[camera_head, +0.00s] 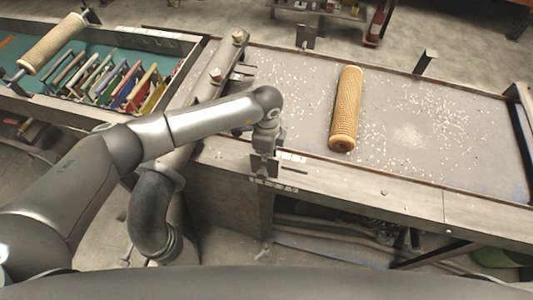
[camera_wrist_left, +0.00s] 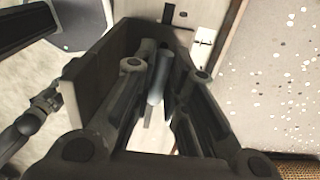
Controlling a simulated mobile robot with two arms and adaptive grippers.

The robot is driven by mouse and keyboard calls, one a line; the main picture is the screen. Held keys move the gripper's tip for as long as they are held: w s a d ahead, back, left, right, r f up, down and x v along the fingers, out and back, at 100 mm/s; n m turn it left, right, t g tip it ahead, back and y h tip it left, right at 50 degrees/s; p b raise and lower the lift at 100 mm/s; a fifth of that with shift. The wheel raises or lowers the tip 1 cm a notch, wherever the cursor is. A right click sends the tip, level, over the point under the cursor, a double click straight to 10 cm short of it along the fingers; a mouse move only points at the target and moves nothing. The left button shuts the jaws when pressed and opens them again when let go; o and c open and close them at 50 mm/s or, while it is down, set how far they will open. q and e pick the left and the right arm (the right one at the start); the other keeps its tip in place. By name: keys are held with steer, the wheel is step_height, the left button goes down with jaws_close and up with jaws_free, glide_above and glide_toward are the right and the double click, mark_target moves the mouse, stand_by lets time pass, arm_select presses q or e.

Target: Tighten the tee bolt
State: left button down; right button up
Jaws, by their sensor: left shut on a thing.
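My left gripper (camera_head: 264,168) is at the near left edge of the speckled table, pointing down. In the left wrist view, the fingers of my left gripper (camera_wrist_left: 160,52) are closed around a grey rounded rod (camera_wrist_left: 156,88), which looks like part of the tee bolt. The rest of the bolt is hidden by the fingers and, in the head view, by the gripper and wrist. My right gripper is not in view.
A tan mesh tube (camera_head: 345,108) lies on the speckled table (camera_head: 440,130). Another mesh tube (camera_head: 52,42) lies over the left bin, near several coloured upright pieces (camera_head: 125,85). The table's right half is clear.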

arm_select(q)
steer(key=shift+w+d+f+m+b, duration=0.1)
steer(key=shift+m+b, duration=0.7)
steer(key=shift+b, duration=0.1)
steer(key=m+b, duration=0.6)
steer(key=b, duration=0.1)
steer(key=m+b, duration=0.7)
steer(key=b, duration=0.1)
steer(key=shift+w+d+b, duration=0.15)
steer(key=shift+d+b, duration=0.05)
steer(key=shift+b, duration=0.1)
steer(key=shift+r+m+b, duration=0.2)
steer(key=shift+m+b, duration=1)
steer(key=c, duration=1.7)
jaws_free()
step_height(320, 180, up, 12)
steer(key=shift+r, duration=0.1)
